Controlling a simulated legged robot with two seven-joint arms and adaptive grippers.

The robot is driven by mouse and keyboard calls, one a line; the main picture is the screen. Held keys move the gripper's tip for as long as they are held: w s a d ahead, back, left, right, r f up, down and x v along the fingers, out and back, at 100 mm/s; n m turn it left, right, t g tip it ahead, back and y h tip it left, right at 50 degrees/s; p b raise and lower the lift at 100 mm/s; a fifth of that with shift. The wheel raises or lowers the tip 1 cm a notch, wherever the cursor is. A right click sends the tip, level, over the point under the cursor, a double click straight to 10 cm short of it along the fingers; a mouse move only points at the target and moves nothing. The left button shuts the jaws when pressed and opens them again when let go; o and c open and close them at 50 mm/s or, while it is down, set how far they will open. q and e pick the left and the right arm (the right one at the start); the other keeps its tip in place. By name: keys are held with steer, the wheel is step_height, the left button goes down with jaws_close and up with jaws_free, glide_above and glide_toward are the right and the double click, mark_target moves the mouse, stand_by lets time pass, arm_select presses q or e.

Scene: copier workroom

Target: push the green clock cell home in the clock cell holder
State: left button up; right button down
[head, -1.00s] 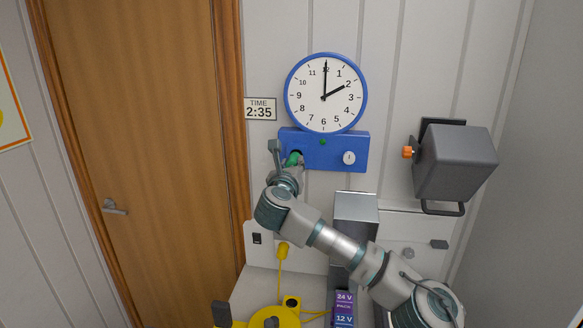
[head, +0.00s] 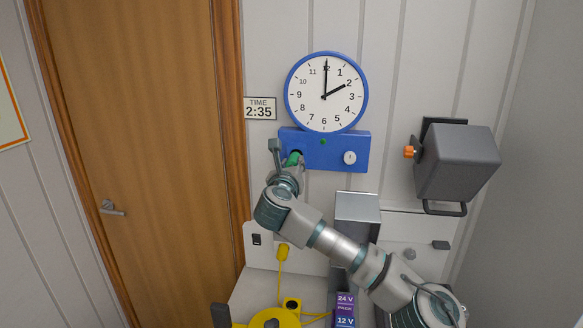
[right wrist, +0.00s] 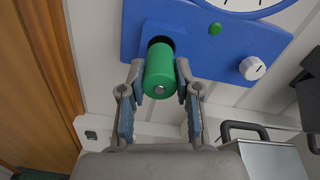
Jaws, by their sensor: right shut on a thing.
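The green clock cell (right wrist: 160,72) is a green cylinder with a grey metal tip facing me. In the right wrist view its far end is in the dark round hole of the blue clock cell holder (right wrist: 205,57), and much of its length stands out. It also shows in the head view (head: 293,159), partly covered by my arm. My right gripper (right wrist: 157,83) is shut on the cell, one finger on each side. The holder (head: 325,152) is on the wall under the round clock (head: 326,93). My left gripper is not clearly seen.
A white knob (head: 349,158) sits on the holder's right part. A time sign reading 2:35 (head: 259,108) is left of the clock. A grey box with an orange knob (head: 455,163) juts from the wall at right. A yellow item (head: 275,318) and a metal-topped box (head: 357,212) are below.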

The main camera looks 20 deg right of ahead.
mark_target(295, 159)
stand_by(0.8)
steer(key=shift+x, duration=1.95)
steer(key=c, duration=0.7)
jaws_free()
steer(key=shift+c, duration=0.2)
steer(key=v, duration=1.2)
steer(key=shift+f, duration=0.1)
